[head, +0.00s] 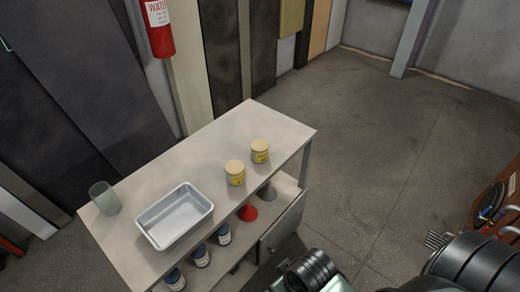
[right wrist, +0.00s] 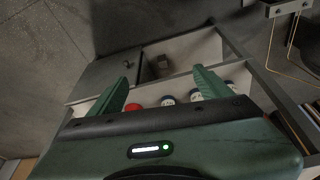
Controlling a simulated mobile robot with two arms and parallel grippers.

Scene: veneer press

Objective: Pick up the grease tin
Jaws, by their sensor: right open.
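Two small tins with tan lids and yellow labels stand upright on the bench top near its right end: a nearer tin (head: 235,173) and a farther tin (head: 260,152). I cannot read their labels, so I cannot tell which is the grease tin. My right gripper (right wrist: 163,88) is open and empty in the right wrist view, with its two green fingers spread in front of the bench's shelf. Neither yellow-labelled tin is clear in that view. My left gripper is not in view.
The bench top (head: 220,140) also holds a metal tray (head: 152,234) and a glass beaker (head: 105,198). A fire extinguisher (head: 158,28) hangs behind. The floor right of the bench is clear.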

